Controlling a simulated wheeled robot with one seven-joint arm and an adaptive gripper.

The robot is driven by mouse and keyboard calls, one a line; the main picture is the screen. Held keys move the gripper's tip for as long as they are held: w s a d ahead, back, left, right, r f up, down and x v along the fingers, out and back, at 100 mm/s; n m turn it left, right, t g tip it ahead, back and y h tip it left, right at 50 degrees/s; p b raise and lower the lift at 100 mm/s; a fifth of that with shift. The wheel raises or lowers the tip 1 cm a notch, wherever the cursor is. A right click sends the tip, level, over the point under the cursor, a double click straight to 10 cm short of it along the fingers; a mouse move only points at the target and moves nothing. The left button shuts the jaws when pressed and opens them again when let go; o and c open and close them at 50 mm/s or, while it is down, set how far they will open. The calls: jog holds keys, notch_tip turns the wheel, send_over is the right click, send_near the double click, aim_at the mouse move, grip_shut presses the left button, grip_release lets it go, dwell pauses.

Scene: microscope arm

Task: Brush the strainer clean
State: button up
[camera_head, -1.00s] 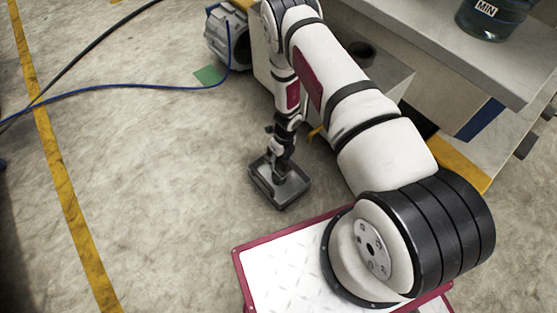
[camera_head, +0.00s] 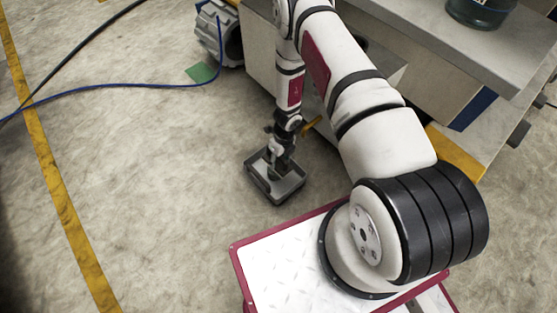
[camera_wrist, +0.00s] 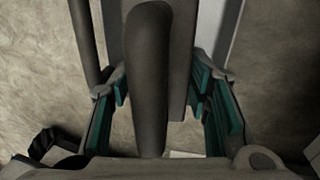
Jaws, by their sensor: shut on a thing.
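A grey open tray (camera_head: 258,184) stands on the floor in the head view, below my arm. My gripper (camera_head: 279,155) reaches down over it, with its lower end at or just above the tray's inside. In the wrist view my gripper (camera_wrist: 162,100) has teal-padded fingers on both sides of a dark rounded handle (camera_wrist: 150,75) and is shut on it. The handle looks like the brush's; its bristles are hidden. A long grey part shows just behind the handle. I cannot make out a strainer for certain; the tray's contents are small and partly covered by my gripper.
A grey bench or machine base (camera_head: 475,60) stands at the right, with a dark clear container (camera_head: 480,12) on top. A grey motor-like unit (camera_head: 218,35) and a blue hose (camera_head: 110,87) lie at the back left. The floor left of the tray is clear.

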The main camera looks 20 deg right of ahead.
jog(key=shift+w+a+r, duration=0.1)
jog(key=shift+w+a, duration=0.2)
jog(key=shift+w, duration=0.4)
jog(key=shift+w+a, duration=0.25)
jog(key=shift+w, duration=0.45)
jog(key=shift+s+d, duration=0.25)
jog(key=shift+s, duration=0.45)
jog(key=shift+s+d, duration=0.25)
jog(key=shift+s, duration=0.45)
jog(key=shift+w+a+p, duration=0.3)
jog(key=shift+w, duration=0.45)
jog(key=shift+w+a, duration=0.25)
jog(key=shift+w, duration=0.4)
jog(key=shift+c, duration=0.6)
